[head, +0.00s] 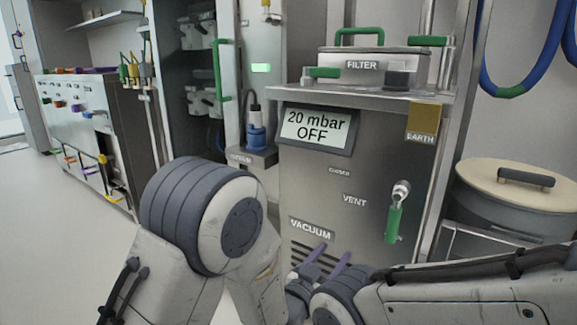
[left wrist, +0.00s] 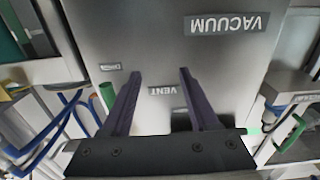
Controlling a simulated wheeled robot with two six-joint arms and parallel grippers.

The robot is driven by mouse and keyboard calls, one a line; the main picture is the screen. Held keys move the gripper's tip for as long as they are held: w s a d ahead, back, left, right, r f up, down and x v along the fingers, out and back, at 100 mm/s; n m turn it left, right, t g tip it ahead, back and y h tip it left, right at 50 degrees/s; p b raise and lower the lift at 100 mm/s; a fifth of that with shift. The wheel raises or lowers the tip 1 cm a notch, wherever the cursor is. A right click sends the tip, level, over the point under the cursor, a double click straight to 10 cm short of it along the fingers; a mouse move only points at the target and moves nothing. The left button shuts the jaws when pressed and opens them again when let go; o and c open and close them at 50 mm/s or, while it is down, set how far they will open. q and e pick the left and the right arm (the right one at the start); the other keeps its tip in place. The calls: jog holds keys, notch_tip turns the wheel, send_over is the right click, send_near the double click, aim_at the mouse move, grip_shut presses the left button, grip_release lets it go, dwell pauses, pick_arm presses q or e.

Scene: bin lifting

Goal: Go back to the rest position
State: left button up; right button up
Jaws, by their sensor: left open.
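My left gripper (head: 333,252) shows low in the head view, in front of the steel cabinet (head: 365,185), with its two purple fingers by the vent slots under the VACUUM label (head: 310,230). In the left wrist view its fingers (left wrist: 160,73) are spread apart with nothing between them. They point at the cabinet front, where the VENT label (left wrist: 166,90) and VACUUM label (left wrist: 227,23) appear upside down. My left arm bulks large in front of the cabinet's left side. My right arm enters from the right; its gripper is not visible.
A display (head: 316,127) reads "20 mbar OFF". A green-handled lever (head: 394,223) sticks out from the cabinet front. A FILTER box (head: 370,64) stands on top. A lidded round pot (head: 522,185) is at right. Open floor (head: 60,230) lies at left.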

pick_arm(q)
jog(key=a+f+n+g+y, duration=0.2)
jog(key=a+f+y, duration=0.15)
jog(key=a, duration=0.55)
jog(key=a+f+n+g+y, duration=0.2)
jog(key=a+f+g+y, duration=0.15)
jog(key=a, duration=0.45)
jog(key=s+a+f+n+g+y, duration=0.1)
jog(key=s+a+n+g+y, duration=0.45)
jog(key=s+a, duration=0.9)
jog(key=s+d+r+m+g+h+p, duration=0.1)
jog(key=s+d+r+m+g+p, duration=0.1)
jog(key=s+d+r+m+p, duration=0.55)
jog(key=s+d+r+m+g+h+p, duration=0.1)
jog(key=s+d+r+m+h+p, duration=0.1)
jog(key=s+d+r+p, duration=0.9)
jog(key=w+a+r+p, duration=0.1)
jog(key=r+p, duration=1.6)
jog(key=r, duration=0.3)
jog(key=w+a+r+p, duration=0.2)
jog(key=r+p, duration=1.6)
jog(key=r, duration=0.2)
jog(key=shift+w+r+g, duration=0.2)
jog(key=shift+r+g, duration=0.1)
jog(key=shift+r, duration=0.05)
jog(key=shift+d, duration=0.1)
